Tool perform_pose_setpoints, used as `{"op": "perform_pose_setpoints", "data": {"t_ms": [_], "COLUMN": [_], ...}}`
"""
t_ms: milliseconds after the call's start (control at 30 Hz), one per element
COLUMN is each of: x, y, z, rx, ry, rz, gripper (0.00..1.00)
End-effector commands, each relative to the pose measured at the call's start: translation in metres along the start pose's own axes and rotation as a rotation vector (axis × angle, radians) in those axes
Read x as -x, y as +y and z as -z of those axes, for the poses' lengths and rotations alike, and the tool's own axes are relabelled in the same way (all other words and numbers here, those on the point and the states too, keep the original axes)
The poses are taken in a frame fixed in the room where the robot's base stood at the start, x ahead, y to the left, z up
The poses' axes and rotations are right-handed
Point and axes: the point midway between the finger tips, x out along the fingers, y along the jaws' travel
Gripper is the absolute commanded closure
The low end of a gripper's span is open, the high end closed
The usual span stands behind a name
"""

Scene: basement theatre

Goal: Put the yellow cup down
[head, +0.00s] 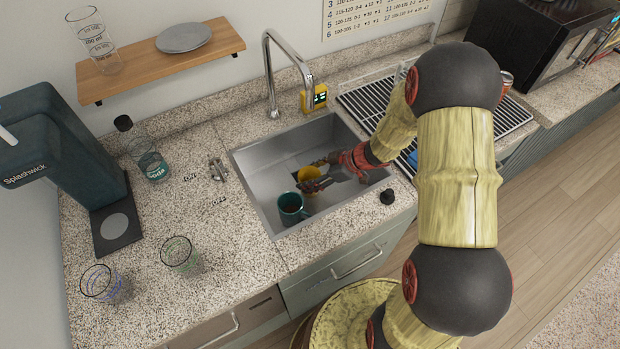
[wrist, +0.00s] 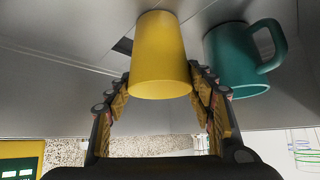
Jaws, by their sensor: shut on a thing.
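The yellow cup (head: 309,174) is inside the metal sink in the head view, with my gripper (head: 322,184) at it. In the wrist view the yellow cup (wrist: 160,55) sits between the two fingers of my gripper (wrist: 163,88), which is shut on it. I cannot tell whether the cup touches the sink floor. A teal mug (head: 291,208) stands in the sink beside it, toward the front left; it also shows to the right of the cup in the wrist view (wrist: 238,60).
The sink (head: 262,170) has raised walls around my gripper and a tall faucet (head: 270,75) behind. A drying rack (head: 375,105) lies to the right. Glasses (head: 180,254), a bottle (head: 153,165) and a drink machine (head: 60,145) stand on the left counter. A black stopper (head: 388,197) is on the front rim.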

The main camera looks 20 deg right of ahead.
Motion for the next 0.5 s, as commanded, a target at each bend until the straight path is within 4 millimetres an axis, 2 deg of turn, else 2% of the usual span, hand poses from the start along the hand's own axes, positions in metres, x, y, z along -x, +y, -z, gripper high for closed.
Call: {"op": "perform_pose_setpoints", "data": {"t_ms": [333,367,500], "x": [-0.0011,-0.0013,-0.0011], "y": [0.0007,0.0009,0.0008], "z": [-0.0008,-0.0009,-0.0008], "rx": [0.002,0.002,0.002], "ry": [0.001,0.001,0.001], "rz": [-0.001,-0.001,-0.002], "gripper": [0.74,0.46,0.38]}}
